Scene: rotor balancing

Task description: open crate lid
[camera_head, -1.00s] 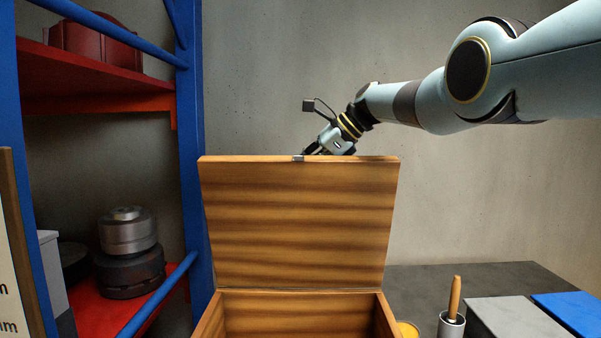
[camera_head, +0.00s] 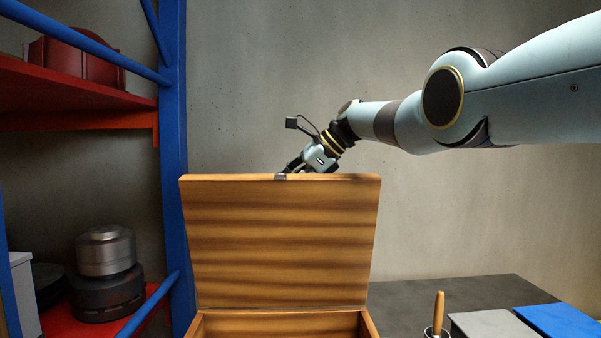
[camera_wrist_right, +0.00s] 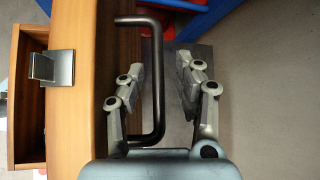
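The wooden crate (camera_head: 282,325) is at the bottom of the head view, and only its upper part shows. Its lid (camera_head: 280,245) stands raised, with a small metal latch (camera_head: 281,177) on its top edge. My right gripper (camera_wrist_right: 160,68) is behind the lid's top edge, partly hidden by it in the head view. In the right wrist view a dark bar handle (camera_wrist_right: 157,85) on the lid passes between the open fingers. One finger is inside the handle's loop, the other outside with a gap. The latch also shows at left. My left gripper is not in view.
A blue-framed shelf (camera_head: 173,130) with red boards stands at left, holding stacked metal rotor parts (camera_head: 106,272). A dark table (camera_head: 440,290) at right carries a cup with a wooden-handled tool (camera_head: 438,312), a grey box (camera_head: 490,325) and a blue box (camera_head: 560,322).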

